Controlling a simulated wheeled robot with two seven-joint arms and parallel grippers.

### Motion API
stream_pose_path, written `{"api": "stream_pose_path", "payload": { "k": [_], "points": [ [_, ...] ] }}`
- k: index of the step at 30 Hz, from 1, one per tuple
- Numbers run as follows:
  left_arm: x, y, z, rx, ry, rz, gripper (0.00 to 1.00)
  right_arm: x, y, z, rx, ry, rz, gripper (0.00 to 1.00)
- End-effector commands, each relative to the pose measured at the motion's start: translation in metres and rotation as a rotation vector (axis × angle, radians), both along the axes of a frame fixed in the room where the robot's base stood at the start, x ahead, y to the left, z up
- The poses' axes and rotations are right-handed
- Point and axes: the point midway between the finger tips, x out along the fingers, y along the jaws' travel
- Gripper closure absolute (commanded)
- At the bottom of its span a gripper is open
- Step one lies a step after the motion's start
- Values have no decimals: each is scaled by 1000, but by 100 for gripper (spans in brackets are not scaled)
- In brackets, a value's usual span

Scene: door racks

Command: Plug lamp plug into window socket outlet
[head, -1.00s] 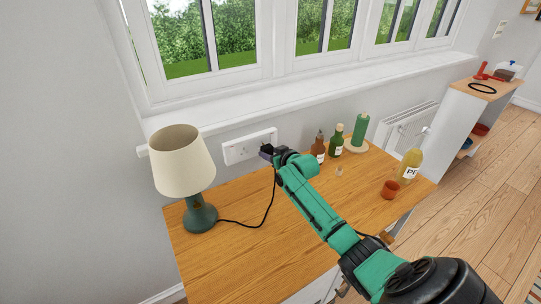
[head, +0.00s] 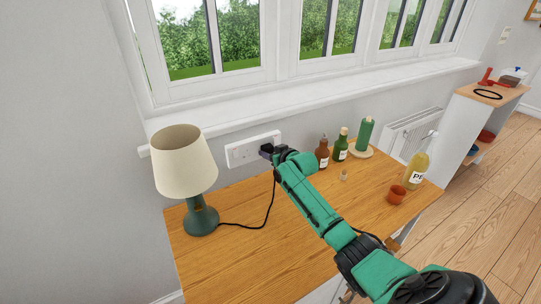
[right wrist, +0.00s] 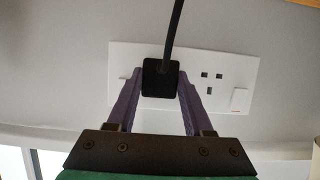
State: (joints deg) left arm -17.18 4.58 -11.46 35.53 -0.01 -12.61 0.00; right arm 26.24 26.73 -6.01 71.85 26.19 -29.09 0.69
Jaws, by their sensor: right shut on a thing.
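The lamp (head: 187,175) has a cream shade and a green base and stands at the left end of the wooden counter. Its black cord runs to the black plug (right wrist: 160,77), which my right gripper (head: 268,151) is shut on. In the right wrist view my right gripper (right wrist: 160,88) has a finger on each side of the plug. The white double socket outlet (head: 241,152) is on the wall under the window sill. The plug covers one half of the outlet (right wrist: 220,65); the other half shows empty holes. I cannot tell whether the plug touches the outlet face. My left gripper is not in view.
Two sauce bottles (head: 322,154), a green roll on a stand (head: 365,134), a small orange cup (head: 397,195) and a yellow bottle (head: 414,170) stand on the counter's right side. The window sill (head: 320,95) juts out above the outlet. The front-left counter (head: 235,260) is clear.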

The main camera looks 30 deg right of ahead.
Motion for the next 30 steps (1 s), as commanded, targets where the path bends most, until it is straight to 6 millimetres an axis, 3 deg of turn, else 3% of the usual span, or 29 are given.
{"api": "stream_pose_path", "payload": {
  "k": [6,7,9,30],
  "points": [
    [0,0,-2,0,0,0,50,3,0,2,-1,-4,0,100],
    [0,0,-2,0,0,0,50,3,0,2,-1,-5,0,41],
    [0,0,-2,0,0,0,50,3,0,2,-1,-5,0,14],
    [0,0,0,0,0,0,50,-4,-3,4,-4,-2,-5,14]
  ]
}}
